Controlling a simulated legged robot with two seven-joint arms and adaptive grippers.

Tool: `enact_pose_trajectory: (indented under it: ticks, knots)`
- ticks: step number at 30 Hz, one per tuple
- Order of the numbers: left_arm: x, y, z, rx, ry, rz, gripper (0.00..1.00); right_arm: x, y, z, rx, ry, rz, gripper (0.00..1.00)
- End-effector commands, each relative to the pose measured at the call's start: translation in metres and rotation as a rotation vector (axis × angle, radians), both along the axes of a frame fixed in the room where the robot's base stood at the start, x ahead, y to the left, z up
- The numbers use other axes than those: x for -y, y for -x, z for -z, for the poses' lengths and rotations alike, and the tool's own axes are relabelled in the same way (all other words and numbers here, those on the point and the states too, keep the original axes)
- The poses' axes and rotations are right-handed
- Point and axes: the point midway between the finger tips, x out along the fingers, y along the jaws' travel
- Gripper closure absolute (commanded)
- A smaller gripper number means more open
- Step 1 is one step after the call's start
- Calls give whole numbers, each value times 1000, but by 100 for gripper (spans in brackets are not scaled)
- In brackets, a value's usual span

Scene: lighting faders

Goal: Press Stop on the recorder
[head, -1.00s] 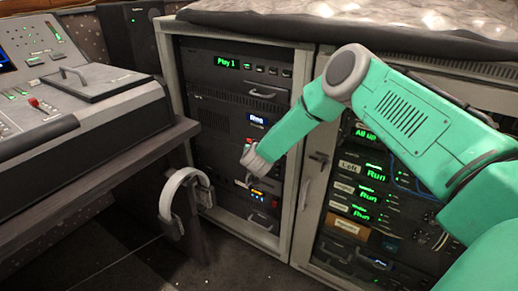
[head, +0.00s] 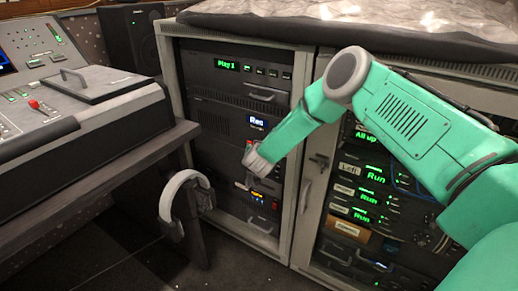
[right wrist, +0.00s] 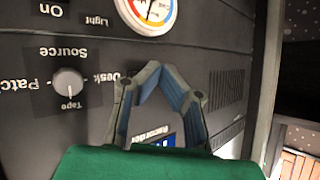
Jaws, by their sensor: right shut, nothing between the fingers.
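The recorder is a dark panel in the left rack with a small blue-lit display (head: 265,121) that appears to read Rec. In the right wrist view its label Recorder (right wrist: 153,133) shows upside down, with a strip of blue display between my fingers. My right gripper (right wrist: 155,72) is shut and empty, its fingertips together in front of the dark panel. In the head view my right wrist is in front of the rack, just below the recorder display, and hides part of the panel. I cannot make out a Stop button or any contact. My left gripper is not in view.
A Source knob (right wrist: 69,84) and a round dial (right wrist: 148,12) are near my fingers. Above the recorder is a unit reading Play 1 (head: 228,65). Headphones (head: 181,196) hang at the desk edge. The right rack (head: 345,170) has several green Run displays.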

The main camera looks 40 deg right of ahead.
Motion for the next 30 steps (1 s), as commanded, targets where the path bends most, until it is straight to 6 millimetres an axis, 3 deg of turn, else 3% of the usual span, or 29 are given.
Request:
enact_pose_trajectory:
  ticks: [30]
  knots:
    - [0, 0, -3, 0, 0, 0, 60, 7, -2, -2, 0, 0, 0, 100]
